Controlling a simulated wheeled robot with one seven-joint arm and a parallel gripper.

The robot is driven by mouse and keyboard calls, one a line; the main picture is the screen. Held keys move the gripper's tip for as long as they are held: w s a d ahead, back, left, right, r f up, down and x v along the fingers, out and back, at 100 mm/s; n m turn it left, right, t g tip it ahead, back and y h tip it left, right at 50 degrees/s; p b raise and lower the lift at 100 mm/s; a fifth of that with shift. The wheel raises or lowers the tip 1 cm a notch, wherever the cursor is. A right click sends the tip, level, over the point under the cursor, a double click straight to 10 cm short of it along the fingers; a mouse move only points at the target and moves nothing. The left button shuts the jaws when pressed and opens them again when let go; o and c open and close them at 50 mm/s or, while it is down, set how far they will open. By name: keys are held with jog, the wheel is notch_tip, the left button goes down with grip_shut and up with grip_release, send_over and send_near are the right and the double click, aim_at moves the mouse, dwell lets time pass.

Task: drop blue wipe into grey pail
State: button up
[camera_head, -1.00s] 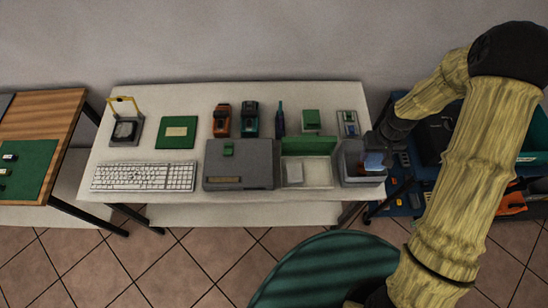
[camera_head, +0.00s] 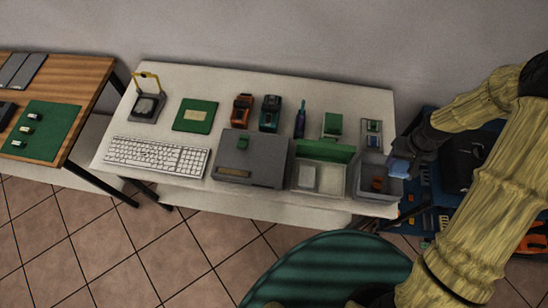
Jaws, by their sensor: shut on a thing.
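The grey pail (camera_head: 372,194) is an open-topped box at the right front corner of the white table. A small orange-brown item (camera_head: 377,184) shows inside it. My gripper (camera_head: 405,160) is shut on the blue wipe (camera_head: 400,169), over or beside the pail's right rim. I cannot tell the wipe's height above the rim. The fingertips are small and partly hidden by the wipe.
Left of the pail stand an open green-lidded box (camera_head: 322,180) and a grey case (camera_head: 250,160). A keyboard (camera_head: 157,156) lies at the front left. Blue shelving with tools (camera_head: 420,215) stands right of the table.

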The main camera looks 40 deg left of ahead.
notch_tip(320, 180, down, 5)
jog(key=b, duration=0.3)
jog(key=shift+a+r, duration=0.1)
jog(key=o, duration=1.1)
notch_tip(320, 180, up, 17)
jog(key=b, duration=0.3)
jog(key=shift+r, duration=0.2)
jog(key=shift+w, duration=0.1)
